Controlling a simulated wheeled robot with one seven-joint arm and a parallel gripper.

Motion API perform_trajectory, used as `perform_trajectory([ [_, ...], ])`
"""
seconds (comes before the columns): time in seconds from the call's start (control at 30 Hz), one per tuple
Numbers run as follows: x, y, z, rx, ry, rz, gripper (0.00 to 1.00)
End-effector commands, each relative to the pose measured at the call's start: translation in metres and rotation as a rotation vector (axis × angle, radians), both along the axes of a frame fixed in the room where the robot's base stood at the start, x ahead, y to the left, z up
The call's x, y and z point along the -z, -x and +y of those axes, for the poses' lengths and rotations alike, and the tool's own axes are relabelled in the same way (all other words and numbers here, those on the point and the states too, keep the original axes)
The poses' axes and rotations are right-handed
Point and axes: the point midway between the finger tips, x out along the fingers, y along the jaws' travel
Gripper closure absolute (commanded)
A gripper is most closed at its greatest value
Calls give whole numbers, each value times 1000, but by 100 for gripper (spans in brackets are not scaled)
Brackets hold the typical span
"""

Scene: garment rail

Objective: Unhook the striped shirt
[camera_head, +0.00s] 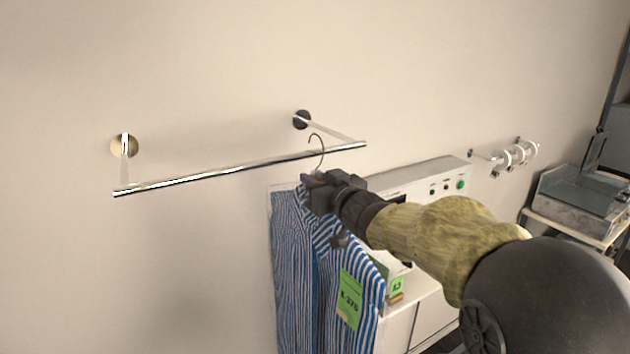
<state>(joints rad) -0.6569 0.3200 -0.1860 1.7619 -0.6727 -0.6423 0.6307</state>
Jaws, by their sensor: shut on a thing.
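The striped shirt (296,270), blue and white with a green tag (350,299), hangs below my gripper near the right end of the rail (240,168). Its hanger hook (319,150) rises above my gripper and shows close to the rail bar; I cannot tell whether it still rests on the bar. My gripper (315,188) is shut on the hanger at the top of the shirt. The jaws hide the hanger's neck, and my arm hides part of the shirt's right side.
The rail stands off the wall on two brackets, one at the left (124,146) and one at the right (302,120). A white panel with buttons (430,180) is behind my arm. A wall fitting (512,156) and a grey machine (585,195) are at the right. The rail's left part is empty.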

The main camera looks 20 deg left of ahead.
Motion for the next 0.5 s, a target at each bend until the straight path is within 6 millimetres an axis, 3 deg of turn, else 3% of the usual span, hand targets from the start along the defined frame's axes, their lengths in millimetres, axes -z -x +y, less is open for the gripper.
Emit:
perform_trajectory([
  [0.5,-8,0,0,-1,-2,-3,100],
])
